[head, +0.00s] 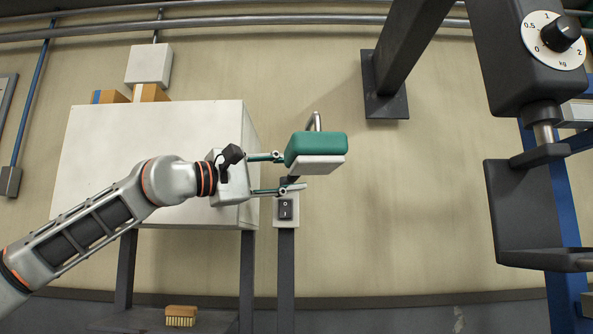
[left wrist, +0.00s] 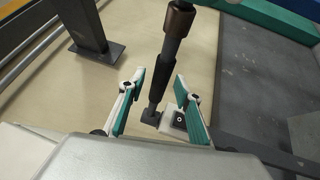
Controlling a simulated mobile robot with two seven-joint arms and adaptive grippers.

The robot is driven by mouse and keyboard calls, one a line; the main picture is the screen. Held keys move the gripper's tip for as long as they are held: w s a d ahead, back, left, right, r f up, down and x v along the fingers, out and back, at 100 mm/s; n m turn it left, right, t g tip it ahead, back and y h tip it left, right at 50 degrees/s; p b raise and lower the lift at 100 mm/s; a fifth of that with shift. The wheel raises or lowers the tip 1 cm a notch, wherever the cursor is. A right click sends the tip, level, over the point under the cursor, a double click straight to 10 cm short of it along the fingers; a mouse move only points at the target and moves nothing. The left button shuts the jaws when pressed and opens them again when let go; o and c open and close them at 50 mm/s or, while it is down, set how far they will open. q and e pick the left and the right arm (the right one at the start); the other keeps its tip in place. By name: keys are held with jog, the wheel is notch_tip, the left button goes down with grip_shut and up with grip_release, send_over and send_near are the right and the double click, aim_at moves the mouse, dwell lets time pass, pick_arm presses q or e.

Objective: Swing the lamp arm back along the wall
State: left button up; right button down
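The lamp head, green with a white underside (head: 316,146), sticks out from the wall in the middle of the head view. In the left wrist view, a dark rod with a brown collar (left wrist: 172,50), apparently the lamp arm, runs down to a small dark bracket. My left gripper (head: 281,174) is beside the lamp head, partly behind it in the head view. In the left wrist view its teal fingers (left wrist: 160,98) are spread with the rod between them and a gap showing on each side. Whether the rod lies within their reach or beyond is unclear. My right gripper is out of view.
A switch box (head: 286,209) on a post stands just below the left gripper. A white cabinet (head: 100,160) is behind my left arm. A dark press with a kg dial (head: 555,40) is at the right. The wall between lamp and press is bare, below a dark bracket (head: 386,100).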

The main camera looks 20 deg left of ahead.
pick_arm(q)
jog(key=shift+x, duration=0.85)
grip_shut()
jog(key=shift+w, duration=0.1)
